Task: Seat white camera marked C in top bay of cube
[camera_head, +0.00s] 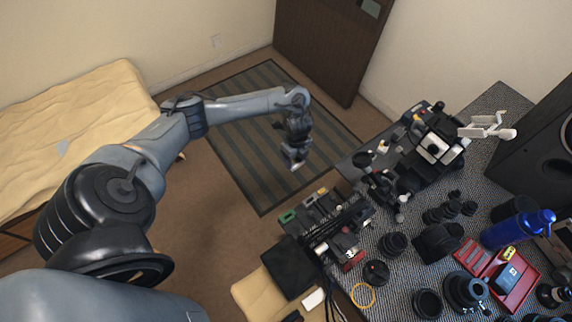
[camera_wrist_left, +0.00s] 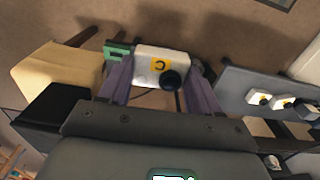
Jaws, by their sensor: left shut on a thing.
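My left gripper (camera_head: 294,163) is out over the floor and striped rug, left of the desk. In the left wrist view its fingers (camera_wrist_left: 158,84) are shut on a white camera (camera_wrist_left: 147,65) with a yellow label reading C and a black lens. The label looks upside down there. In the head view the held camera is small and mostly hidden by the gripper. A dark block with white parts (camera_head: 433,148), which looks like the cube, stands at the back of the desk; its bays are too small to tell apart. My right gripper is not in view.
The desk (camera_head: 497,100) is crowded with black lenses (camera_head: 465,290), a blue bottle (camera_head: 518,230), a red tray (camera_head: 524,280) and cables (camera_head: 335,225). A speaker (camera_head: 535,150) stands at the right. The floor around my left gripper is clear.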

